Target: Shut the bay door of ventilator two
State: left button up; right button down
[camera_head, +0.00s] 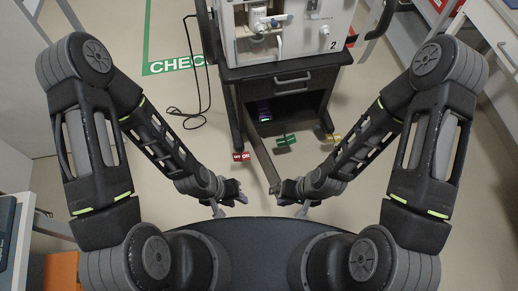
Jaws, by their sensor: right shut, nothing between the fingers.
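Ventilator two (285,30), marked with a "2", stands on a dark cart (290,67) ahead of me. Below the cart's drawer is an open, dark bay (285,112). Its bay door (259,150) stands swung out toward me from the left side of the bay, seen nearly edge-on as a thin strip. My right gripper (292,204) is shut and empty, close to the door's near end; I cannot tell if it touches. My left gripper (228,205) is left of the door, apart from it. Its finger opening is unclear.
Small red (241,156), green (286,140) and yellow (333,137) pieces sit low around the cart. A black cable (190,112) hangs to the floor on the left. The drawer (292,79) is shut. Floor on both sides of the cart is mostly clear.

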aim_at(274, 179)
jog(key=l+u, duration=0.15)
jog(key=u, duration=1.45)
jog(key=k, duration=0.35)
